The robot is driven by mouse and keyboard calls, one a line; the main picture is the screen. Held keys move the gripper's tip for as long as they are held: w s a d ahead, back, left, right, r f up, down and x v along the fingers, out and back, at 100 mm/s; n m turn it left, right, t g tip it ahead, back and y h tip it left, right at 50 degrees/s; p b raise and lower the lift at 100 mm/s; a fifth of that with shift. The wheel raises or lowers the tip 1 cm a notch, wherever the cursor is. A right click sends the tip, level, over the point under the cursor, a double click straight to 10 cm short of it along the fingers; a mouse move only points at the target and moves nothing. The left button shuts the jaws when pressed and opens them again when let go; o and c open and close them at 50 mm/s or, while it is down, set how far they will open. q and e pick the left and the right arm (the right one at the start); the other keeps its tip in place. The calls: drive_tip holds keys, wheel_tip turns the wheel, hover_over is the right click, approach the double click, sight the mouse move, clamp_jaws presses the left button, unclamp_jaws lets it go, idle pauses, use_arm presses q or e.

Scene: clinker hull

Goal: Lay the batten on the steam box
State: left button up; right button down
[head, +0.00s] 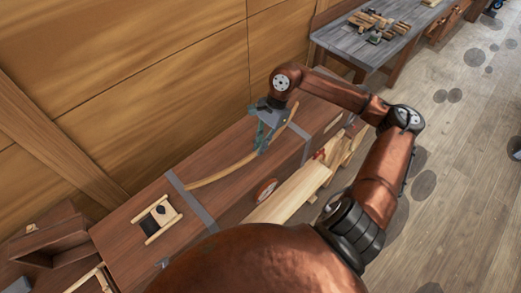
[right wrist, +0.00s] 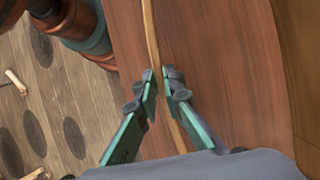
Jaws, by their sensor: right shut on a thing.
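The batten (head: 222,173) is a thin, slightly curved strip of pale wood. It runs lengthwise over the lid of the steam box (head: 240,138), a long red-brown wooden box with grey metal straps. My right gripper (head: 262,144) is shut on the batten around its middle. In the right wrist view the green-padded fingers (right wrist: 161,73) close on both sides of the batten (right wrist: 151,32), above the lid (right wrist: 220,70). I cannot tell whether the batten touches the lid. My left gripper is out of view.
A small wooden frame with a dark part (head: 158,217) lies on the box's left end. A round dial (head: 265,190) sits on its front side. Pale planks (head: 295,190) lie in front. A wooden wall (head: 150,85) stands close behind. A grey workbench (head: 350,42) with small items stands beyond.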

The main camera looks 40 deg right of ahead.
drive_tip(key=f, duration=0.1)
drive_tip(key=f+p, duration=0.2)
drive_tip(key=shift+d, duration=0.25)
drive_tip(key=shift+f, duration=0.35)
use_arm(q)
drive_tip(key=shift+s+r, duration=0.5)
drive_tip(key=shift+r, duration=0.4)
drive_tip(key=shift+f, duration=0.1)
use_arm(e)
drive_tip(key=shift+f, duration=0.1)
drive_tip(key=shift+f+b, duration=0.1)
drive_tip(key=shift+b, duration=0.3)
drive_tip(key=c, duration=2.1)
unclamp_jaws()
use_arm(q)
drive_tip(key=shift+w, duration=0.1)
use_arm(e)
drive_tip(key=shift+o, duration=0.3)
